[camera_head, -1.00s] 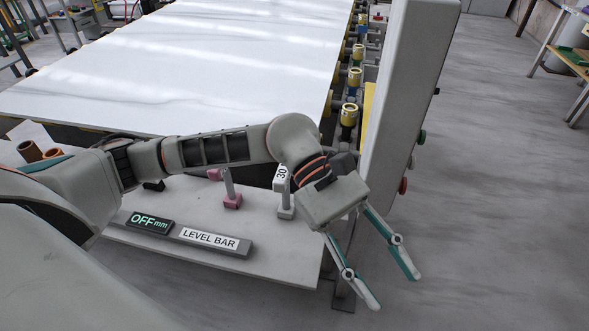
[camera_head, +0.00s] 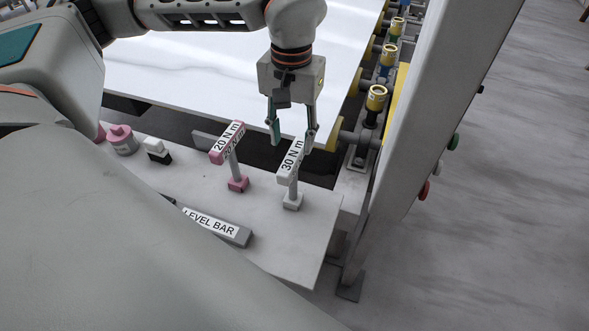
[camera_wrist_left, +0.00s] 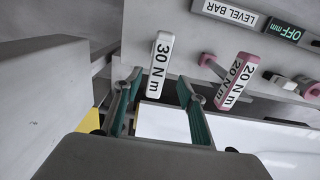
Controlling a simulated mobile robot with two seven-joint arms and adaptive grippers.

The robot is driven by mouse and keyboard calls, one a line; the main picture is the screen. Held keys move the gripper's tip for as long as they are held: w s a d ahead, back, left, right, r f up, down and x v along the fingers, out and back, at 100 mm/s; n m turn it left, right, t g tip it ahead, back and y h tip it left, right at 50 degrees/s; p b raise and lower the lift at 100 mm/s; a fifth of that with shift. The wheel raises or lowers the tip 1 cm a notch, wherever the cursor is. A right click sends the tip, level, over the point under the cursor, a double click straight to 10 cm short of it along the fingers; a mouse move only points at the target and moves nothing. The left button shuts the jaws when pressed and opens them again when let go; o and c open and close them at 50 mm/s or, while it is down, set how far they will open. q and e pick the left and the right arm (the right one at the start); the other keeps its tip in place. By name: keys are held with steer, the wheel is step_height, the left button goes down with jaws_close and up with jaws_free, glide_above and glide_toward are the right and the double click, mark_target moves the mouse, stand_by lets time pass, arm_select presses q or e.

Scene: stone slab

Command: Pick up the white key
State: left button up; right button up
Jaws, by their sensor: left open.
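The white key (camera_head: 290,163) is T-shaped, its top bar labelled "30 N m", and stands upright with its foot on the pale shelf near its right end. My left gripper (camera_head: 291,143) is open and empty, its fingers just behind and above the key's top bar. In the left wrist view the white key's bar (camera_wrist_left: 159,62) lies ahead of the gap between the two spread fingers (camera_wrist_left: 158,88). I cannot tell whether a finger touches it. My right gripper is not in view.
A similar pink key (camera_head: 228,150), labelled "20 N m", stands to the left. A grey level bar (camera_head: 240,236) lies in front. A black-and-white block (camera_head: 157,151) and a pink knob (camera_head: 122,140) are further left. A tall grey post (camera_head: 440,110) rises on the right, beside yellow-topped rollers (camera_head: 376,97).

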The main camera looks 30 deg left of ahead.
mark_target(293, 155)
arm_select(q)
steer(key=shift+s+d+f, duration=0.1)
steer(key=shift+f, duration=1.3)
steer(key=shift+s+d+f, duration=0.1)
steer(key=shift+f, duration=1.25)
steer(key=shift+f, duration=0.25)
steer(key=shift+w, duration=0.1)
jaws_close()
